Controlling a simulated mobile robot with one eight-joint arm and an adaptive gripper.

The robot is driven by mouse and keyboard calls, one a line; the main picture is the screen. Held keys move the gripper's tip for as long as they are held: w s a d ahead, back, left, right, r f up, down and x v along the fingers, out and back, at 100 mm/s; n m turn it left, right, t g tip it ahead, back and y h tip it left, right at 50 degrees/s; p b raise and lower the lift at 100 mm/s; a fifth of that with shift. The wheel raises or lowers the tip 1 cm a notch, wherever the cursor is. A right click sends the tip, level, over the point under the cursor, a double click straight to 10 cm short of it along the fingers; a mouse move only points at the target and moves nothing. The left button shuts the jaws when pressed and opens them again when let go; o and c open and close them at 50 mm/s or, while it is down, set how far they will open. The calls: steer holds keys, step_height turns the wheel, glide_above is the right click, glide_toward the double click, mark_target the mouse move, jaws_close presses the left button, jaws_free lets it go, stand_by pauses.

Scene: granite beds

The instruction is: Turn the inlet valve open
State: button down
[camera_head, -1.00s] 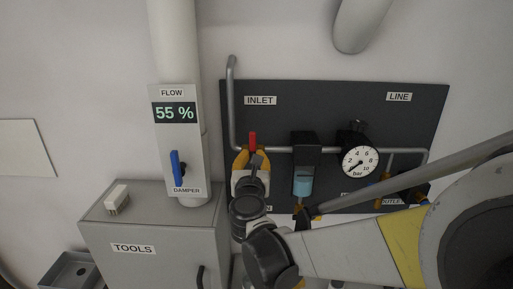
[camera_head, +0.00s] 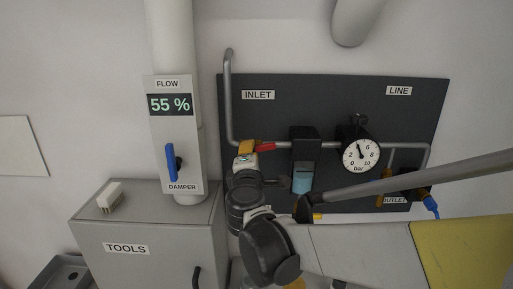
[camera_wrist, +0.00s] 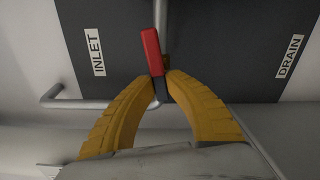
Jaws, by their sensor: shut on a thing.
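The inlet valve's red handle (camera_head: 265,147) lies along the horizontal pipe below the INLET label in the head view. My gripper (camera_head: 247,148) is at the handle's left end. In the wrist view, the yellow fingers of my gripper (camera_wrist: 160,84) are shut on the dark lower part of the red handle (camera_wrist: 151,50), whose red end sticks out beyond the fingertips.
A filter with a light-blue bowl (camera_head: 303,180) hangs right of the valve. A blue handle (camera_head: 431,205) sits near the OUTLET label, partly behind my arm. The damper panel (camera_head: 175,140) reads 55 %. A TOOLS cabinet (camera_head: 138,225) with a brush (camera_head: 110,197) stands lower left.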

steer(key=shift+m, duration=0.8)
steer(key=c, duration=1.5)
jaws_free()
steer(key=s, duration=0.6)
